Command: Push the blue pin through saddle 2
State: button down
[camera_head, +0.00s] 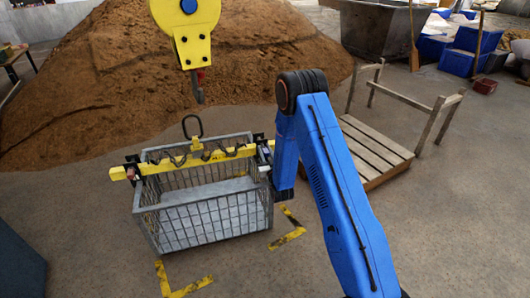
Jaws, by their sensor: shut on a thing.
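A yellow lifting beam (190,160) lies across the top of a grey wire crate (205,215), with dark brackets at both ends. Chains hang along the beam, and a dark lifting ring (192,127) stands up at its middle. My blue arm comes down at the beam's right end. My gripper (265,168) shows only as a small grey part beside that end, mostly hidden by my wrist. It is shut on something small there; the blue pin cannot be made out. Which bracket is saddle 2, and whether the pin is in it, I cannot tell.
A yellow crane block (187,35) with a hook (199,88) hangs above the beam. Yellow-black floor marks (288,237) frame the crate. A wooden pallet cart (375,150) stands to the right.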

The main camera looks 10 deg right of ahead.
aim_at(262, 145)
jog(key=shift+w+r, duration=0.1)
jog(key=shift+w, duration=0.5)
jog(key=shift+w+a+r, duration=0.1)
jog(key=shift+w, duration=0.65)
jog(key=shift+w+a, duration=0.1)
jog(key=shift+w, duration=0.25)
